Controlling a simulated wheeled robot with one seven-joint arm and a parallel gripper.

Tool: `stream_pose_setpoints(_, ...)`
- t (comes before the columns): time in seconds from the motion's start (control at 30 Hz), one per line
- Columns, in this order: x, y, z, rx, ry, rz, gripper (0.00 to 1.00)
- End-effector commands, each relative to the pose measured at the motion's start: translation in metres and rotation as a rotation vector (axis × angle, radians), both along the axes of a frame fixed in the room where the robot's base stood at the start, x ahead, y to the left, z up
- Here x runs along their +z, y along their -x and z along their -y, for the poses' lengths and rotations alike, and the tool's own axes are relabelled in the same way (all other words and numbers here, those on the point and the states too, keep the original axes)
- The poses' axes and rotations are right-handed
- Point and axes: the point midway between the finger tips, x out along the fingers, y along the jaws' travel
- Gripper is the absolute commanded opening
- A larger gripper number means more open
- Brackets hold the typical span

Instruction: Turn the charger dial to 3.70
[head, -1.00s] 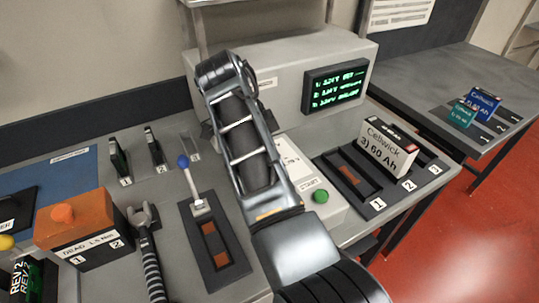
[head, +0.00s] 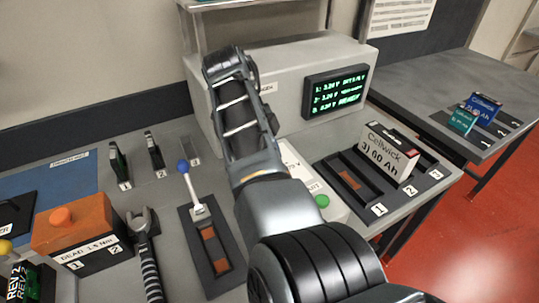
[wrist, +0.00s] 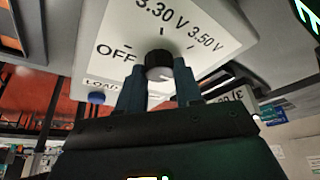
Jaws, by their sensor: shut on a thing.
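The charger dial (wrist: 159,66) is a dark round knob with a pale face on a light panel in the wrist view. OFF, 3.30 V and 3.50 V labels are readable around it; no 3.70 label is in view. My gripper (wrist: 160,82) has its two fingers on either side of the dial, shut on it. Which mark the dial points at is not clear. In the head view, my arm hides the dial and my gripper. The charger (head: 290,60) is a grey box with a dark screen (head: 336,91) of green text, too small to read surely.
A green button (head: 322,200) and a battery tray (head: 357,183) holding a Cellwick battery (head: 388,155) are to the right.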

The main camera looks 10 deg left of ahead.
Motion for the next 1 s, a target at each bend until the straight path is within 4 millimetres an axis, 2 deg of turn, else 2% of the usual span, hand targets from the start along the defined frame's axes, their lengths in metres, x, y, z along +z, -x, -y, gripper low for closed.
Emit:
stream_pose_setpoints(0.37,-0.001,0.000,0.000,-0.003,0.000,-0.001,0.04)
stream_pose_setpoints(0.4,-0.001,0.000,0.000,-0.003,0.000,-0.001,0.38)
stream_pose_setpoints(0.63,-0.001,0.000,0.000,-0.003,0.000,-0.001,0.59)
stream_pose_setpoints(0.87,0.001,0.000,0.000,-0.002,-0.001,0.000,0.59)
stream_pose_setpoints(1.0,0.012,-0.001,-0.005,-0.003,-0.003,0.001,0.59)
